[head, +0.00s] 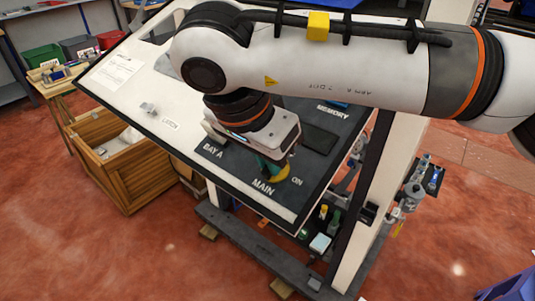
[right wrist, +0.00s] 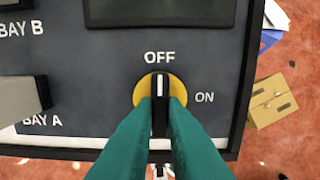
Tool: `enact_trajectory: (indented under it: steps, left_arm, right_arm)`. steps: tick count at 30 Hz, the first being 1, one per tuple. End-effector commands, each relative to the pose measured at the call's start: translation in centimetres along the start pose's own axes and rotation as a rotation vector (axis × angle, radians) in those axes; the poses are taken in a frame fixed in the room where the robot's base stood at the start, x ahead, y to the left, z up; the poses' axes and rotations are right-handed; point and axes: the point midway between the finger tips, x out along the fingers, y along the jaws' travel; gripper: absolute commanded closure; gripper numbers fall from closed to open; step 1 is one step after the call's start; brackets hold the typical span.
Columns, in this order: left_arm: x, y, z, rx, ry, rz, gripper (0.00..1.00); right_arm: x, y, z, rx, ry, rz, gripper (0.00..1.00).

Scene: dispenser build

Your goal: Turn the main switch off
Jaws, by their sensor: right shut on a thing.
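The main switch is a black knob on a yellow disc (right wrist: 141,93), on a dark panel between the labels OFF and ON. The knob (right wrist: 160,88) stands upright in the right wrist view, and its white line points at OFF. The yellow disc also shows in the head view (head: 281,174), above the label MAIN. My right gripper (right wrist: 160,110) has its two teal fingers shut on the knob, one on each side. In the head view my right gripper (head: 272,163) partly hides the switch. My left gripper is not in view.
The tilted control panel (head: 136,82) also carries BAY A and MEMORY labels and a latch (head: 148,108). A grey block (right wrist: 22,93) sits left of the switch beside BAY A. A wooden crate (head: 130,180) stands on the red floor at the left.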

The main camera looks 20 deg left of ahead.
Motion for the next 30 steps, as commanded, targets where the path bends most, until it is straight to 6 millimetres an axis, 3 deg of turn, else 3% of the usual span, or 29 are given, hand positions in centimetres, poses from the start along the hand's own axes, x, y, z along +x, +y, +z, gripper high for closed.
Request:
enact_trajectory:
  steps: [15, 16, 20, 30]
  left_arm:
    - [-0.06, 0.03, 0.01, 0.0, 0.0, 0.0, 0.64]
    - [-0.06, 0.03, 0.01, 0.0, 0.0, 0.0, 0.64]
    - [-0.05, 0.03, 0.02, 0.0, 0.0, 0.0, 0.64]
    - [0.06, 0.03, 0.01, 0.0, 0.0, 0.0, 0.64]
  right_arm:
    - [-0.09, 0.01, 0.08, -0.019, -0.001, 0.002, 1.0]
    - [-0.09, 0.01, 0.07, -0.019, -0.001, 0.002, 0.86]
    - [-0.07, 0.0, 0.06, -0.018, -0.001, 0.002, 0.67]
    - [-0.44, 0.02, 0.04, -0.017, -0.002, 0.002, 0.67]
